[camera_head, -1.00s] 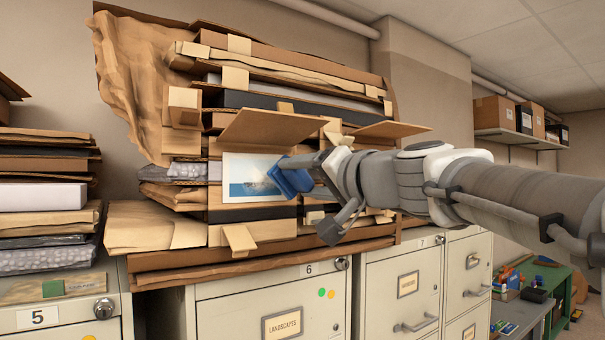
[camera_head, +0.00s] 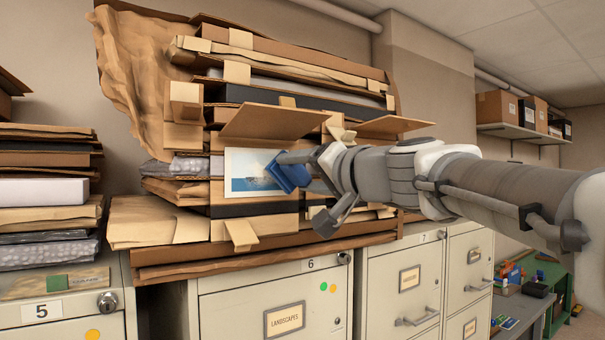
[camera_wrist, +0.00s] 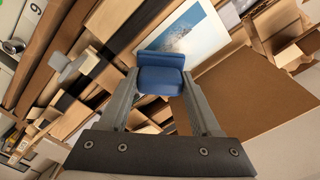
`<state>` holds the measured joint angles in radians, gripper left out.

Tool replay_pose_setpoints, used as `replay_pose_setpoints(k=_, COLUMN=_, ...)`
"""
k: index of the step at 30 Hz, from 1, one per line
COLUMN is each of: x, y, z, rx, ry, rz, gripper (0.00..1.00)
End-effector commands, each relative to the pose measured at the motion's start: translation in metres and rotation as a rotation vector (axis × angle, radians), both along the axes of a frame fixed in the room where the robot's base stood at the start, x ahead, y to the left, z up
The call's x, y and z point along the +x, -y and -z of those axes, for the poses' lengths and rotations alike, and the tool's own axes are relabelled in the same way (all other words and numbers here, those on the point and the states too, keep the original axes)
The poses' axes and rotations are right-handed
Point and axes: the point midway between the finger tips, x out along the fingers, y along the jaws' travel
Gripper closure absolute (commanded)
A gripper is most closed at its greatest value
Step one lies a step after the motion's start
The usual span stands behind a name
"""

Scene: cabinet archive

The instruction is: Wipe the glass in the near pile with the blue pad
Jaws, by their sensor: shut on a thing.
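The near pile (camera_head: 280,55) of cardboard, boards and wrapped frames stands on top of the filing cabinets. A glazed picture (camera_head: 238,187) with a white border and a blue sea scene faces out from its front, under a raised cardboard flap (camera_head: 272,122). My gripper (camera_head: 300,170) is shut on the blue pad (camera_head: 290,176), which lies at the right part of the picture and hides some of it. In the wrist view the blue pad (camera_wrist: 161,80) sits between my two fingers, over the lower left part of the picture (camera_wrist: 195,38). I cannot tell whether the pad touches the glass.
Cardboard flaps stick out above and right of the picture, including one beside my wrist (camera_head: 392,127). Another pile (camera_head: 45,192) stands at the left. Cabinet 6 (camera_head: 280,300) is below. A wall shelf with boxes (camera_head: 498,108) and a green bench (camera_head: 560,285) are at the right.

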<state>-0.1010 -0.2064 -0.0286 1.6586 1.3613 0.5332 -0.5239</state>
Motion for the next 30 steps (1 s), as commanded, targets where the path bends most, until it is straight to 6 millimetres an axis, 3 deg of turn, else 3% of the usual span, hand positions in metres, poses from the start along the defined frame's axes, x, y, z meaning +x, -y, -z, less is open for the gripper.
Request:
replay_pose_setpoints(k=23, x=0.013, y=-0.009, z=0.0, rx=0.0, ry=0.0, rz=-0.001, gripper=0.8)
replay_pose_setpoints(k=30, x=0.005, y=-0.019, z=0.0, rx=0.0, ry=0.001, rz=-0.002, gripper=0.8)
